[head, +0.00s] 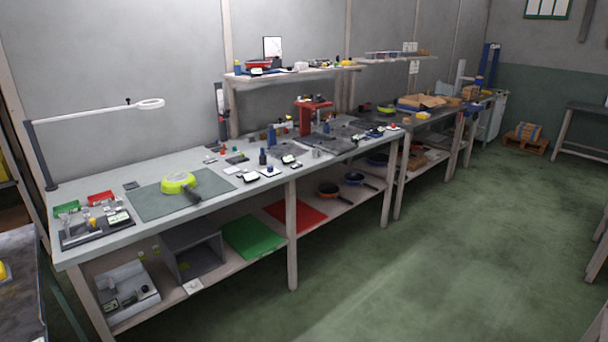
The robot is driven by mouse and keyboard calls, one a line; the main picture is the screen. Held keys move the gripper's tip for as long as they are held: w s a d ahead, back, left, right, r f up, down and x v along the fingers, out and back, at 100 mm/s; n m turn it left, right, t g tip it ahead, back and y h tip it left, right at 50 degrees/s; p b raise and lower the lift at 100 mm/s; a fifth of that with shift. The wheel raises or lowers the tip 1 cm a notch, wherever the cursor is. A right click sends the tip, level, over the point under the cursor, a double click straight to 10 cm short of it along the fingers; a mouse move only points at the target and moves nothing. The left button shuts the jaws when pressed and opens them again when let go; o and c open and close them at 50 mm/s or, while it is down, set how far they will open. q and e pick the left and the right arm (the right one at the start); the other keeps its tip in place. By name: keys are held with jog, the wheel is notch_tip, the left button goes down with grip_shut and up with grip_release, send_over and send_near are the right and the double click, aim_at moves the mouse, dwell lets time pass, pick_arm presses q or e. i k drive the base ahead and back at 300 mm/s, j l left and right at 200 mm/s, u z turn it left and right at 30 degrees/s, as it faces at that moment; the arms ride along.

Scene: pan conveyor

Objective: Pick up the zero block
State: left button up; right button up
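I cannot single out a zero block; the small items on the workbench (130,235) are too small to read. Several small dark, white and coloured pieces lie along its top, among them a white-and-dark piece (250,177) near the front edge. A yellow-green pan (178,182) with a dark handle rests on a grey-green mat (150,205). A grey tray (85,240) with small parts sits at the bench's left end. Neither of my grippers is in view.
A green bin (66,208) and a red bin (100,197) stand at the left. The lower shelf holds a grey open box (205,262), a green sheet (253,236), a red sheet (297,214) and dark pans (327,188). The green floor (430,250) in front is clear.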

aim_at(317, 152)
jog(key=i+z, duration=0.1)
jog(key=i, duration=1.2)
